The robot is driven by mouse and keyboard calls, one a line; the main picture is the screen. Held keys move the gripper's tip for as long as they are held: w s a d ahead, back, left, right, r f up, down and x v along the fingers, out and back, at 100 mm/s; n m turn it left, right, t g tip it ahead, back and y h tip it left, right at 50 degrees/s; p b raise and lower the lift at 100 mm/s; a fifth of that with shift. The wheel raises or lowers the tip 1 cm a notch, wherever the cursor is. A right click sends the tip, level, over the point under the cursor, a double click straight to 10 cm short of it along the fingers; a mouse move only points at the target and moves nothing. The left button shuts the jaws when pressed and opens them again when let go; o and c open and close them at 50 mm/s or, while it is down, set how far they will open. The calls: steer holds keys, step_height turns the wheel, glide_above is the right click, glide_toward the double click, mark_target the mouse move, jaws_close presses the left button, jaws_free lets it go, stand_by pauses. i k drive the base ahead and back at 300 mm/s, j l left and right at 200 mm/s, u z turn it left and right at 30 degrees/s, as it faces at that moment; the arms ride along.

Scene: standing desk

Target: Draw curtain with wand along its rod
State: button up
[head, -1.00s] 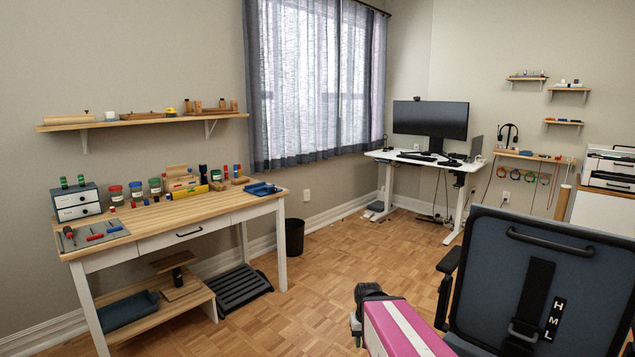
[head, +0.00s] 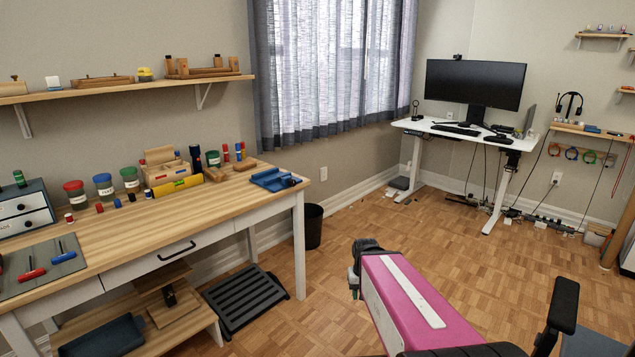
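The curtain (head: 330,75) hangs over the window on the back wall, in the upper middle of the head view. It is a thin grey-blue fabric with darker side and bottom edges, and light shows through it. Its rod is above the top of the picture, and I cannot make out a wand. My gripper (head: 354,284) is at the end of my pink and white arm, low over the floor and well away from the curtain. Its fingers are small and dark, so I cannot tell whether they are open.
A wooden workbench (head: 185,220) with tools stands at the left, under a wall shelf (head: 120,89). A black bin (head: 313,227) is by its right end. A white standing desk (head: 455,130) stands at the back right. A black armrest (head: 563,305) is at the lower right. Open parquet floor lies between.

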mark_target(360, 14)
steer(key=i+l+z, duration=0.1)
steer(key=i+z, duration=0.2)
steer(key=i, duration=0.4)
steer(key=i+z, duration=0.3)
steer(key=i, duration=0.4)
steer(key=i+j+z, duration=0.3)
steer(key=i, duration=0.35)
